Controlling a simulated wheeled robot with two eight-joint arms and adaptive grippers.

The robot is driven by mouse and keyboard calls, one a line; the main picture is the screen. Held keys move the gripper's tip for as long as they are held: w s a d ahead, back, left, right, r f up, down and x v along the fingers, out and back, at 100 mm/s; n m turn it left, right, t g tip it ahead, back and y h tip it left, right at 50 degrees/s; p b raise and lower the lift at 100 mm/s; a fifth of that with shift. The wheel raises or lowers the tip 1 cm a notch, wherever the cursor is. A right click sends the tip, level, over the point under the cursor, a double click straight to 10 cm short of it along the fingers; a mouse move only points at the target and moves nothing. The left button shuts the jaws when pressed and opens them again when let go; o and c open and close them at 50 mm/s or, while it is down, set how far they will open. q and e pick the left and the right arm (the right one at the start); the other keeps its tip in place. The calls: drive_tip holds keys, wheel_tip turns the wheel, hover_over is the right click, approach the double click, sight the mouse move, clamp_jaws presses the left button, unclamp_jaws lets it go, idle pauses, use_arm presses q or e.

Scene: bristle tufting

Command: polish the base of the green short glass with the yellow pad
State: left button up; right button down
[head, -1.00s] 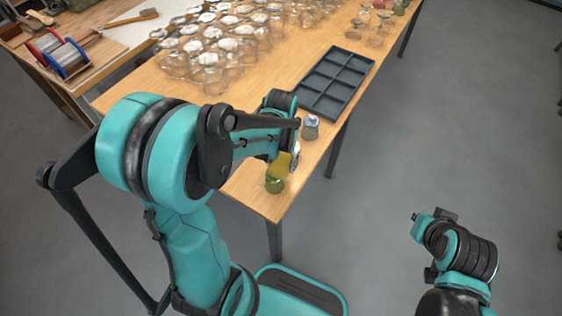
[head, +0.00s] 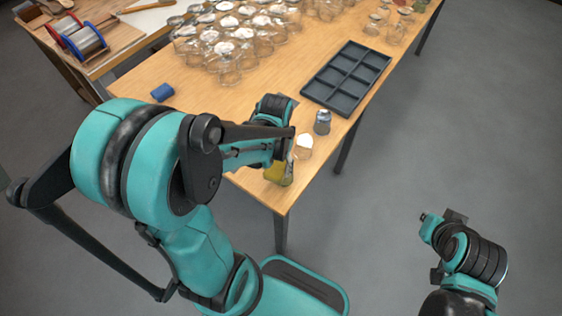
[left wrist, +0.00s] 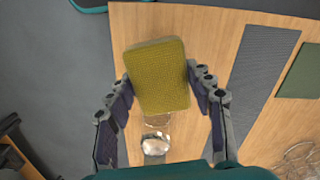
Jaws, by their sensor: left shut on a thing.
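My left gripper (head: 284,158) is shut on the yellow pad (left wrist: 158,76), which stands between its two fingers in the left wrist view. In the head view the pad (head: 274,173) is low at the near end of the wooden table. A little green of the short glass (head: 287,181) shows beside and under the pad; most of it is hidden, and I cannot tell whether the pad touches its base. In the left wrist view the pad hides the green glass.
A clear glass with a whitish base (head: 304,147) stands close to the left gripper, with a blue-grey glass (head: 322,122) behind it. A dark compartment tray (head: 346,78) lies farther back. Several upturned glasses (head: 228,50) crowd the back left. A blue block (head: 162,92) lies left.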

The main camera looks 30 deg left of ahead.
use_arm(q)
drive_tip(key=shift+f, duration=0.15)
drive_tip(key=shift+d, duration=0.1)
drive_tip(key=shift+c, duration=0.5)
drive_tip(key=w, duration=0.2)
drive_tip(key=w+d, duration=0.2)
drive_tip(key=w, duration=0.1)
drive_tip(key=shift+w+r+b, duration=0.2)
drive_tip(key=shift+w+b, duration=0.1)
drive_tip(key=shift+b, duration=0.05)
wheel_tip(320, 180, up, 6)
drive_tip(key=p, duration=0.4)
drive_tip(key=shift+p, duration=0.4)
wheel_tip(320, 180, up, 3)
drive_tip(key=shift+p, duration=1.2)
